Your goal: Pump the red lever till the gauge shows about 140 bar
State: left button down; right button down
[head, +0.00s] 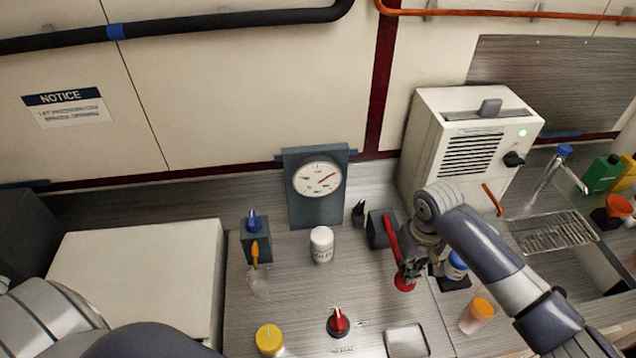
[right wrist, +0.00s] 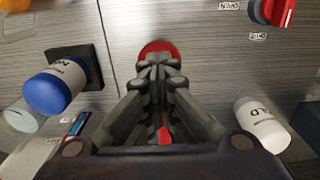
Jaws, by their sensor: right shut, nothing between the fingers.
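The red lever (head: 391,238) slants down from a dark block (head: 377,229) on the counter, and its round red knob (head: 404,283) is at the low end. The knob also shows in the right wrist view (right wrist: 158,50), just beyond my fingertips. My right gripper (head: 411,272) is shut and empty, right at the knob; I cannot tell whether it touches. The round gauge (head: 317,179) stands on a dark panel behind, with a red needle pointing up and right; its numbers are too small to read. My left gripper is out of view; only my left arm shows at the lower left.
A white bottle (head: 321,244) stands left of the lever, a blue-capped jar (head: 455,266) right of it. A red rotary knob (head: 338,322), a yellow-lidded jar (head: 269,339) and a metal tray (head: 406,341) are in front. A white machine (head: 463,138) stands behind right.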

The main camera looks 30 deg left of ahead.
jog(key=shift+r+p, duration=1.5)
jog(key=shift+r, duration=2.1)
notch_tip(320, 180, up, 5)
